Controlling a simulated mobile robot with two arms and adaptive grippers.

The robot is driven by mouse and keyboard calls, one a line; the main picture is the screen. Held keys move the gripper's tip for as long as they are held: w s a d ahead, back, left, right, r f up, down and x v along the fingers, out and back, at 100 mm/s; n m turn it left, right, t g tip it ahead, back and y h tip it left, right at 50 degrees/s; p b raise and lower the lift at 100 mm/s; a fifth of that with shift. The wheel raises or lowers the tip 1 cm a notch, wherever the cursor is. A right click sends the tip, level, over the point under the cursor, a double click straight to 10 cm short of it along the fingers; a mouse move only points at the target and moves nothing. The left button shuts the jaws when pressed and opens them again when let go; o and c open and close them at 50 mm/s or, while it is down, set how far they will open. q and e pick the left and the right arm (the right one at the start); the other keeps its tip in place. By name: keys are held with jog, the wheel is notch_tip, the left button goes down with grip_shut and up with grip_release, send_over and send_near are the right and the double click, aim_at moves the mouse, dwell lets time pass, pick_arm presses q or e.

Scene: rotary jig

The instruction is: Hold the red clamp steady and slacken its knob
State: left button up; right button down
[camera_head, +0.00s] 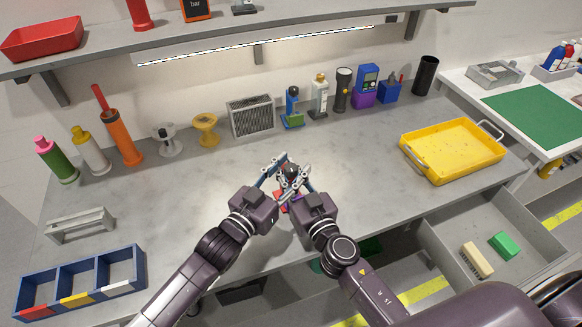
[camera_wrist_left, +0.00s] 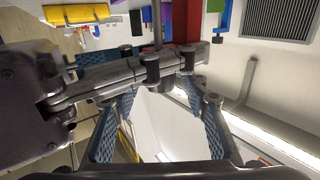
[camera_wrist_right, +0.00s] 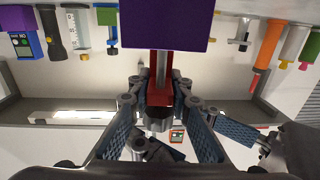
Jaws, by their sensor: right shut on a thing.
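The red clamp (camera_wrist_right: 160,92) shows in the right wrist view as a red upright piece below a purple block (camera_wrist_right: 166,25). In the head view most of it is hidden behind the grippers. My right gripper (camera_head: 295,184) is shut on the clamp, its fingers on either side of the red part (camera_wrist_right: 157,98). A dark round piece, probably the knob (camera_head: 291,170), shows between the fingers in the head view. My left gripper (camera_head: 273,168) is close beside it, its fingers apart in the left wrist view (camera_wrist_left: 160,100). The right gripper's fingers cross in front of that gap. Contact with the knob cannot be told.
A yellow tray (camera_head: 404,150) stands at right on the grey bench (camera_head: 355,165). Bottles, a torch and a grey vent box (camera_head: 251,117) line the back. A blue divided bin (camera_head: 140,265) is at front left. An open drawer (camera_head: 440,245) is at front right.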

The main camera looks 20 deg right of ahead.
pick_arm(q)
jog(key=shift+a, duration=0.1)
jog(key=v, duration=1.2)
